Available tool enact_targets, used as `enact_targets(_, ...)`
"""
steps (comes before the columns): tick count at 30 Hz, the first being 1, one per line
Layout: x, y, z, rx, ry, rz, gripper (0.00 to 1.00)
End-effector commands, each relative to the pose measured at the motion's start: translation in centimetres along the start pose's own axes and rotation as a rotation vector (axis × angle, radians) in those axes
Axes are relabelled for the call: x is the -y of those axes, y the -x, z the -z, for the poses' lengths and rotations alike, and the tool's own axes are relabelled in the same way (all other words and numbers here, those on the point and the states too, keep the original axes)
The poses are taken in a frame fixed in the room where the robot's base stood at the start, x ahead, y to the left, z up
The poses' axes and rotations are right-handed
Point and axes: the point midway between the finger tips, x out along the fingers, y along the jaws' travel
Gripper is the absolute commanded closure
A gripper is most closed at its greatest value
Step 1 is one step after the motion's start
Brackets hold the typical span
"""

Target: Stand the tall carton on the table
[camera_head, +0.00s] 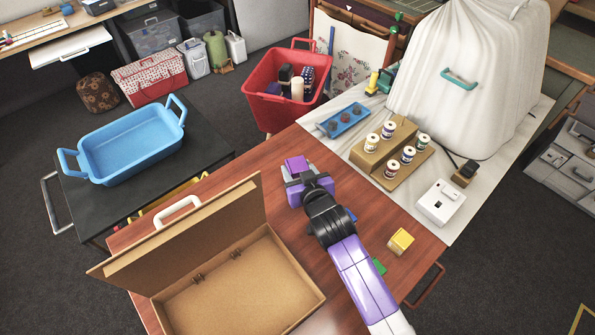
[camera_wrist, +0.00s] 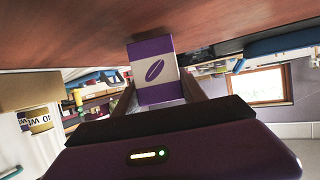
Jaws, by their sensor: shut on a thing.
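The tall carton (camera_head: 297,164) is purple and white. In the wrist view the carton (camera_wrist: 155,71) shows a white band with a dark leaf-like mark between purple ends. My gripper (camera_head: 300,182) is shut on it, with a finger on each side, over the far part of the red-brown wooden table (camera_head: 265,152). The table surface (camera_wrist: 75,45) fills the top of the wrist view, and one purple end of the carton is close to it. I cannot tell whether they touch. My gripper and arm hide part of the carton in the head view.
An open brown cardboard case (camera_head: 240,285) stands left of my arm. A small yellow box (camera_head: 401,241) and a green piece (camera_head: 379,266) lie right of it. A wooden stand (camera_head: 405,172) with several jars is on the white cloth. A red bin (camera_head: 270,105) stands beyond the table.

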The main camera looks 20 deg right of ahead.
Motion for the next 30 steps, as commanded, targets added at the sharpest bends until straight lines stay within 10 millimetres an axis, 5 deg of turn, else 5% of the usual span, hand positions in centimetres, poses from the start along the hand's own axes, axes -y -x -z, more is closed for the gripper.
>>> enact_targets(14, 0.02, -0.46, -1.03, -0.002, 0.0, 0.0, 0.98)
enact_targets(15, 0.01, -0.4, -0.94, -0.001, 0.001, 0.0, 0.43)
enact_targets(17, 0.01, -0.39, -0.93, -0.001, 0.001, 0.0, 0.32)
enact_targets(30, 0.01, -0.01, -0.69, 0.0, 0.001, 0.0, 0.29)
